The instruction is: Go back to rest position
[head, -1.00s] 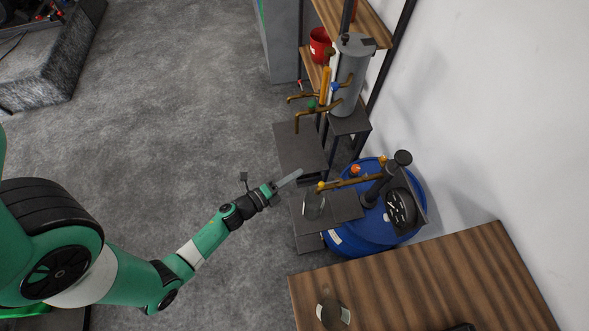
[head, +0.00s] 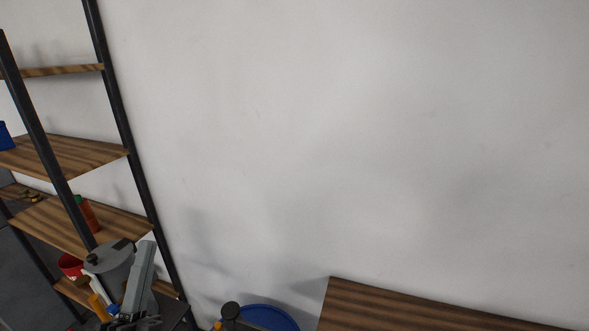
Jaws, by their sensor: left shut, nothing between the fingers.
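My left gripper (head: 146,250) is at the lower left of the head view. Its grey fingers are together, point upward and hold nothing. They appear in front of a grey metal cylinder (head: 108,262) with pipes; I cannot tell how far apart they are. Only the gripper end of the left arm shows, at the bottom edge. My right gripper is not in view.
A wooden shelf rack (head: 75,157) with black posts stands at the left, with a red container (head: 70,266) low on it. A blue barrel (head: 268,317) and a wooden tabletop (head: 400,305) show at the bottom. A bare white wall (head: 350,130) fills the rest.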

